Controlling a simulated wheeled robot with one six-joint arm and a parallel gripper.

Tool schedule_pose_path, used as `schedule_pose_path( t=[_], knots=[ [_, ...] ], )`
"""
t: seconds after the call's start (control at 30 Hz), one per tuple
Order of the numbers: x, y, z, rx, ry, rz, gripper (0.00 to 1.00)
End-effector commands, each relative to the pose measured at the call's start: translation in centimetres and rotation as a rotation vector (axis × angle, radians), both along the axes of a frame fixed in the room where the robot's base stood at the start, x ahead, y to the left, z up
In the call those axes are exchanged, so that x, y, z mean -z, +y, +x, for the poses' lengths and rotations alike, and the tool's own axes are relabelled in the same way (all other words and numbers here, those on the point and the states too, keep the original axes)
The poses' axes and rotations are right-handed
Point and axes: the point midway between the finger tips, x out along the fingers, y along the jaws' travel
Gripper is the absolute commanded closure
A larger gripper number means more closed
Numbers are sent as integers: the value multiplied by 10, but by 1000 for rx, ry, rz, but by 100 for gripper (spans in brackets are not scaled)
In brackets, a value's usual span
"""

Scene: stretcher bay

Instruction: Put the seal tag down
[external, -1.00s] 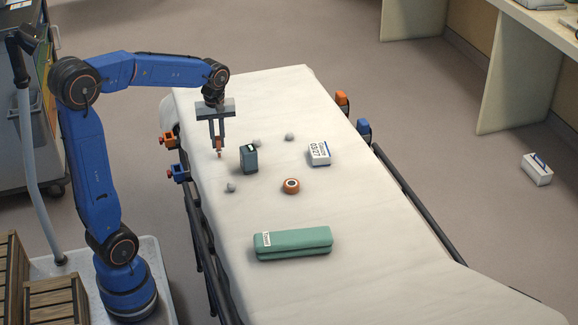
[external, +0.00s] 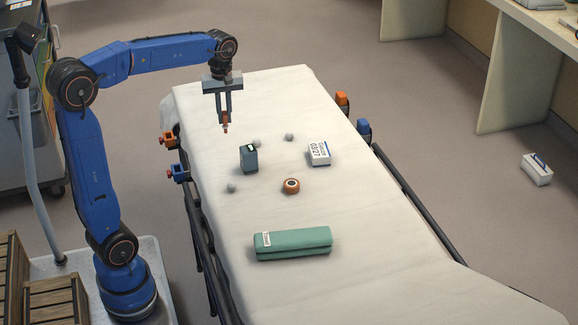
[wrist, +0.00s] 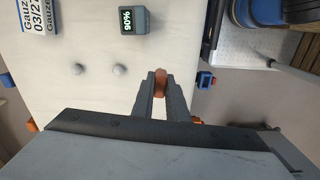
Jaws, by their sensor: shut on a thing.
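My gripper (external: 225,127) points down above the far left part of the white stretcher (external: 370,240). It is shut on a small orange-brown seal tag (wrist: 160,83), which shows between the fingertips in the wrist view. In the external view the tag is small at the fingertips and appears held above the sheet. Its exact height cannot be told.
Orange (external: 169,140) and blue clamps (external: 178,174) line the left rail. The sheet's right side is mostly clear.

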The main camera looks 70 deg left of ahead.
Motion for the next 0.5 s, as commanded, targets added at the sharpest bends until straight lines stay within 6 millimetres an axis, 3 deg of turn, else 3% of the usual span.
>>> schedule_pose_path(
  t=[0.3,0.5],
  knots=[
    [-2,-65,91,-53,2,-1,100],
    [-1,-107,132,-88,2,0,100]
  ],
)
